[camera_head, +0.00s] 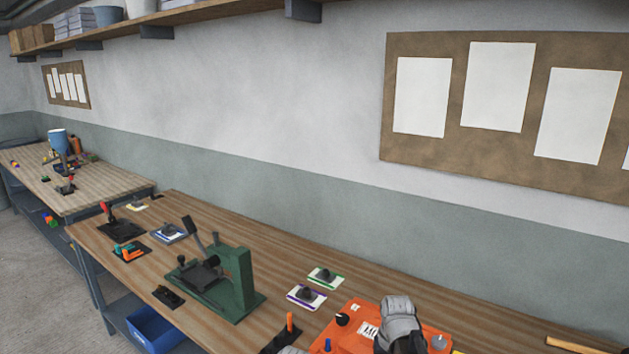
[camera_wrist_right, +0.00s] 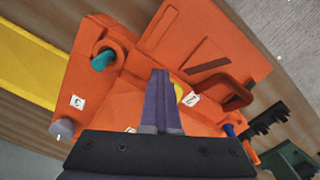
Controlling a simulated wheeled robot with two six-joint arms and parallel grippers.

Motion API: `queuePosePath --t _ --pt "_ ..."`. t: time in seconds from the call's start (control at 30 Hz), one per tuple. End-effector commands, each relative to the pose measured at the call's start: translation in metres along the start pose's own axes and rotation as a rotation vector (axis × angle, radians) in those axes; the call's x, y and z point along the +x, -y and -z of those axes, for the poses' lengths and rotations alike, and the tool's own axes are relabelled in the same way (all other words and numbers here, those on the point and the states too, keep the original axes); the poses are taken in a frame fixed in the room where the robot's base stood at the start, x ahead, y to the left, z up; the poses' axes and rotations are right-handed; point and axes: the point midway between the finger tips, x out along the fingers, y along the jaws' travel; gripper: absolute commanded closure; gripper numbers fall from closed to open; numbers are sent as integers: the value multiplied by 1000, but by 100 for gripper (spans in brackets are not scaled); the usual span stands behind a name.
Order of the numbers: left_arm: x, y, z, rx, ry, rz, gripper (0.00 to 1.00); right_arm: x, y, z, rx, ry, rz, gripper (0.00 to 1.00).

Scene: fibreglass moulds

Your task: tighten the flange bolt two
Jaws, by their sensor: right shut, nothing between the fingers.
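The orange mould (camera_head: 362,326) lies at the front of the bench in the head view and fills much of the right wrist view (camera_wrist_right: 125,85). There it carries a label reading 2 (camera_wrist_right: 193,98) and a label reading 3 (camera_wrist_right: 77,103). A teal bolt (camera_wrist_right: 103,61) sits in a round boss, and a blue bolt (camera_wrist_right: 229,130) stands at the right edge. A yellow piece (camera_wrist_right: 179,92) near label 2 is mostly hidden by my fingers. My right gripper (camera_wrist_right: 161,76) is shut and empty over the mould; contact cannot be told.
A green press (camera_head: 235,285) stands left of the mould. Two small cards with dark knobs (camera_head: 306,296) (camera_head: 325,277) lie between them. An orange-handled tool (camera_head: 290,325) stands in a dark holder at the front. The bench strip along the wall is clear.

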Motion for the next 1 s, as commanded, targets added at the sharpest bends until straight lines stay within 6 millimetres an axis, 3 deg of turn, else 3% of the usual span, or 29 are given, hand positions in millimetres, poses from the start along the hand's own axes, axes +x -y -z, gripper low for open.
queuePosePath --t 1.0 --pt "0 0 0 0 0 0 32 0 25 3 0 -6 2 100"
